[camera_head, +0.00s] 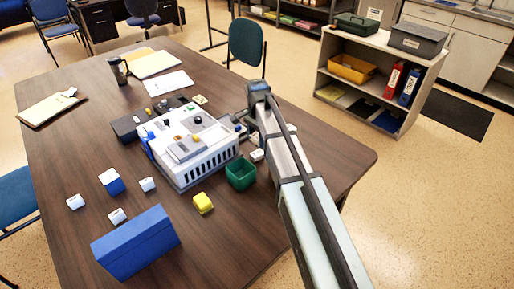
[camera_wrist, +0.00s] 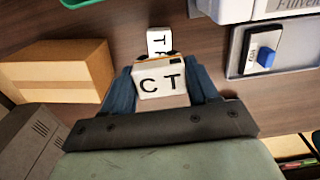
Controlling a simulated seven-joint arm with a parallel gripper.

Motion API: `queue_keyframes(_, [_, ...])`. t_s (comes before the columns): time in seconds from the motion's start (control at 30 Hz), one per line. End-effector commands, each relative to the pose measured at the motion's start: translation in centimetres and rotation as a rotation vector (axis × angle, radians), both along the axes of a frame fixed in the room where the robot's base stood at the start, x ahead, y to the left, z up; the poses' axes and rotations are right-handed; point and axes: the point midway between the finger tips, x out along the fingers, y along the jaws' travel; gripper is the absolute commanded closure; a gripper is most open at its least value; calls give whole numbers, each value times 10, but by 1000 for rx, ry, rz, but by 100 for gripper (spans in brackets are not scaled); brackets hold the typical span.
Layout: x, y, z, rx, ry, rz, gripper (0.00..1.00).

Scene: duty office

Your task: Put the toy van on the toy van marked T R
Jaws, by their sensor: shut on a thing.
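My gripper (camera_wrist: 164,78) is shut on a small white toy van (camera_wrist: 160,84) with the dark letters C T and a thin orange strip at its far edge. A blue-grey finger presses on each side of it. Just beyond it in the wrist view stands another white toy van (camera_wrist: 158,42), marked T and a second letter that is partly hidden. Its near part is covered by the held van; I cannot tell whether the two touch. In the head view my gripper (camera_head: 241,121) is at the right side of the white machine, its fingertips mostly hidden.
The white machine (camera_head: 205,165) and green bin (camera_head: 240,180) stand close by. A cardboard box (camera_wrist: 62,72) lies left of my gripper, and a grey tray (camera_wrist: 240,66) with a blue-and-white piece right. Small blocks and a blue box (camera_head: 137,245) occupy the table's near end.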

Motion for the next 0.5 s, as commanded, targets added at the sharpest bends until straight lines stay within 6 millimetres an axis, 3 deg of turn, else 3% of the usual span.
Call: queue_keyframes(0.5, [0, 0, -50, -1, 1, 1, 70])
